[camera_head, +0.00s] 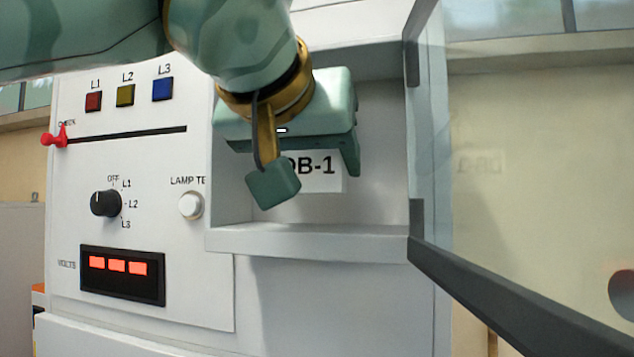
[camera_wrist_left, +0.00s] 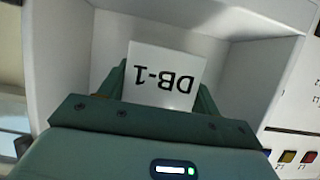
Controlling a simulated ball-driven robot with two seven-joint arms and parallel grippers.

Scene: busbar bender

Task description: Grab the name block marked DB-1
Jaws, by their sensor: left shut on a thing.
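The name block marked DB-1 (camera_head: 322,172) is a white block with black lettering, inside the recess of the white cabinet. My left gripper (camera_head: 312,182) comes in from the upper left and is shut on the block. In the left wrist view, the block (camera_wrist_left: 165,78) sits between the two green fingers (camera_wrist_left: 162,95), its lettering upside down. In the head view the gripper hides the block's left part. I cannot tell whether the block touches the recess's back wall or floor. My right gripper is not in view.
The recess has a front ledge (camera_head: 310,243) below the block. A clear door with dark edges (camera_head: 520,290) stands open at the right. Left on the panel are a black knob (camera_head: 106,203), a lamp test button (camera_head: 191,205), a red slider (camera_head: 55,138) and a volts display (camera_head: 122,275).

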